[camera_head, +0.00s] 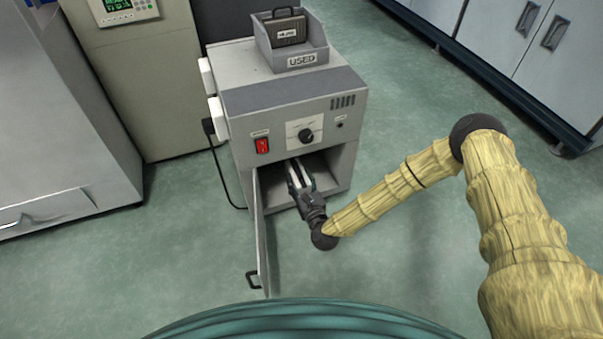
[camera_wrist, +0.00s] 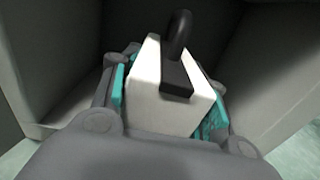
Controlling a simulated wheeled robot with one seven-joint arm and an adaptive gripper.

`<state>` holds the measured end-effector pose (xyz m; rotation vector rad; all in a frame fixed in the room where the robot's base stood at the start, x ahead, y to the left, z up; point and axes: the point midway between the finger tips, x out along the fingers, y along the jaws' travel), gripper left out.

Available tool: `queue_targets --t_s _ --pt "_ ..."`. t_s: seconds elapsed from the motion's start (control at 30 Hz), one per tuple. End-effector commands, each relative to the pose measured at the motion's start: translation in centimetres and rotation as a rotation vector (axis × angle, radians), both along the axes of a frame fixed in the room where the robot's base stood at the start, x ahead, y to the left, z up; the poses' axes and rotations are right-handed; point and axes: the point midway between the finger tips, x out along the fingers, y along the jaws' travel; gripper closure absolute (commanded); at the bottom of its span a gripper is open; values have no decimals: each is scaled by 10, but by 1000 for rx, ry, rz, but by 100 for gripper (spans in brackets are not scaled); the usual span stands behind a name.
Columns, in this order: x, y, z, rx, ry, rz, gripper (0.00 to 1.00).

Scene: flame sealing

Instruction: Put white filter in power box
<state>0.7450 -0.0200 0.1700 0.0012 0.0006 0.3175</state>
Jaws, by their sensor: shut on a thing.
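The power box (camera_head: 240,150) is a grey cabinet with a red switch and a black dial on its front. Its lower compartment is open, and its door (camera_head: 262,235) hangs open to the left. My gripper (camera_head: 298,176) reaches in through the opening. In the wrist view my gripper (camera_wrist: 165,95) is shut on the white filter (camera_wrist: 145,85), a white block with a black strip and a black loop handle. The teal finger pads lie along both its sides. Compartment walls rise on both sides of it. In the head view the filter is mostly hidden by my gripper.
A grey tray (camera_head: 308,57) labelled USED sits on the box, holding a dark filter (camera_head: 284,28). White blocks (camera_head: 217,116) and a black cable (camera_head: 214,150) are on the box's left side. Grey cabinets stand left and upper right.

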Motion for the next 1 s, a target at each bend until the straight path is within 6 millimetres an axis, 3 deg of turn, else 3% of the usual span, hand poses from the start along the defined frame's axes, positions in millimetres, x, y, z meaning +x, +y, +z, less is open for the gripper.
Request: queue_targets --t_s 0.2,0.4,0.73,1.0 --pt "45 -7 -7 -2 -5 -3 87" --pt "71 -12 -8 -2 -2 -3 87" --pt "92 -15 -10 -1 -1 -3 87" --pt "90 -14 -42 -1 -1 -3 87"
